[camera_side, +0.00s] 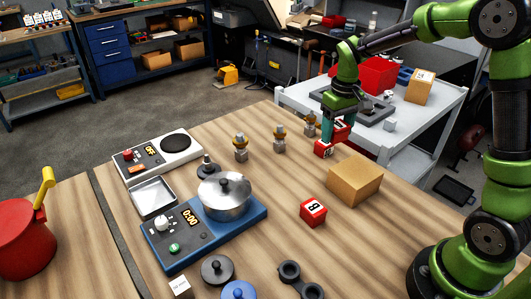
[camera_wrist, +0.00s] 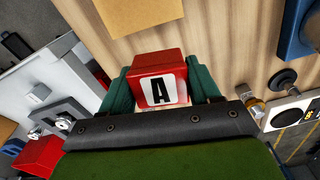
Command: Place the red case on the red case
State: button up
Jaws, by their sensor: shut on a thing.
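A red case (camera_wrist: 160,75) with a white label marked A sits between the teal fingers of my gripper (camera_wrist: 165,92) in the wrist view. My gripper (camera_side: 333,136) is shut on it. In the side view the held red case (camera_side: 323,150) is near the table's far right edge, partly covered by the fingers. I cannot tell whether it touches the table. A second red case (camera_side: 313,211), marked B, stands upright on the wooden table, nearer the camera and below my gripper in the picture. Its top is bare. It does not show in the wrist view.
A cardboard box (camera_side: 355,180) stands just right of the line between the two cases. A pot (camera_side: 224,196) is on a blue hotplate (camera_side: 180,236) to the left. Several small fittings (camera_side: 280,138) stand behind. A white cart (camera_side: 297,97) adjoins the far right.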

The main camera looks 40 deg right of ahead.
jog(key=shift+n, duration=0.9)
jog(key=s+f, duration=0.1)
jog(key=s, duration=0.1)
jog(key=s+d+f, duration=0.1)
jog(key=s, duration=0.4)
jog(key=shift+s+d+f, duration=0.25)
jog(key=shift+d+f, duration=0.1)
jog(key=shift+f, duration=0.05)
jog(key=shift+w+d+f, duration=0.1)
jog(key=shift+w+f, duration=0.05)
jog(key=shift+w, duration=0.2)
send_over(324, 147)
jog(key=w+d, duration=0.2)
jog(key=d, duration=0.1)
jog(key=shift+a+f, duration=0.25)
jog(key=shift+f, duration=0.45)
jog(key=shift+s+f, duration=0.15)
jog(key=shift+f, duration=1.6)
jog(key=shift+f, duration=0.1)
jog(key=o, duration=1.2)
jog(key=shift+c, duration=0.2)
